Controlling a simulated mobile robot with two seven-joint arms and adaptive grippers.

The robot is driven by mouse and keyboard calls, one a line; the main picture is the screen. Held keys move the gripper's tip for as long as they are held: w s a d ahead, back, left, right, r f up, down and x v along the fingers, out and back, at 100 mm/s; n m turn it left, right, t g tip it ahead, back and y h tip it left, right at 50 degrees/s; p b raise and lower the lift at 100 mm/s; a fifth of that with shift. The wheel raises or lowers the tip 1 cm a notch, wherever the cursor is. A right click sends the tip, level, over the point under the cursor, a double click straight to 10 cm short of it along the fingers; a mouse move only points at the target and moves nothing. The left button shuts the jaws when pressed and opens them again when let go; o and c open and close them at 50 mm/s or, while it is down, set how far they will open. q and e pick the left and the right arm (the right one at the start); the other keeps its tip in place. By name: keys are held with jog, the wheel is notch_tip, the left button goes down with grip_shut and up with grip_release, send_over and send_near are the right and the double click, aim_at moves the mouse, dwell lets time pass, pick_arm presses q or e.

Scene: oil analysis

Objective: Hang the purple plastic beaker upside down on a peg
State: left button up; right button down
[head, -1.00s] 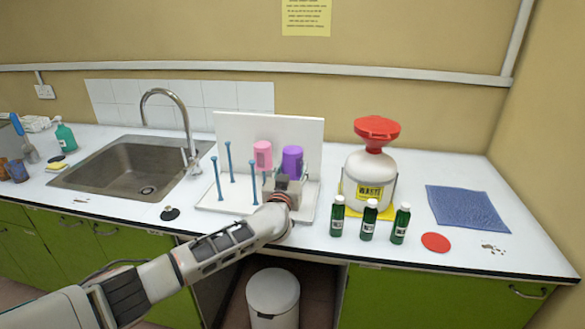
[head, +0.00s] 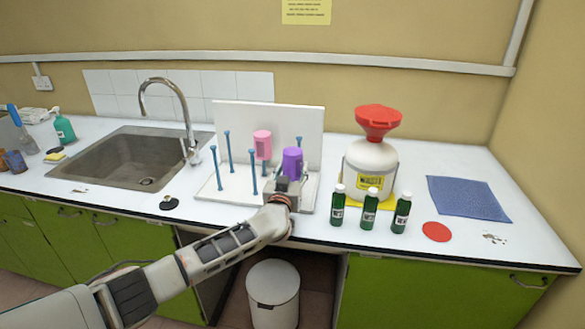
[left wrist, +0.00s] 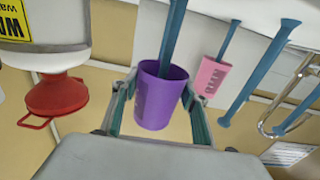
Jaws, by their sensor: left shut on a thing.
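The purple beaker (head: 291,161) is upside down over the right part of the white peg rack (head: 221,193). In the left wrist view, which is inverted, a blue peg (left wrist: 172,38) runs into the open mouth of the beaker (left wrist: 160,100). My left gripper (head: 289,180) is shut on the beaker, with one finger on each side. How far the peg reaches inside is hidden. A pink beaker (head: 262,145) hangs on another peg, left of the purple one. My right gripper is not in view.
Bare blue pegs (head: 252,172) stand left of my gripper. Green bottles (head: 369,208) and a white waste container (head: 370,168) with a red funnel (head: 379,120) stand close on the right. A sink (head: 135,158) is at the left.

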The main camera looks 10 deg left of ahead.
pick_arm(q)
jog(key=o, duration=1.1)
jog(key=s, duration=1.2)
jog(key=shift+a, duration=0.2)
jog(key=shift+s+a+p, duration=0.15)
jog(key=shift+s+p, duration=0.8)
jog(key=shift+s, duration=4.05)
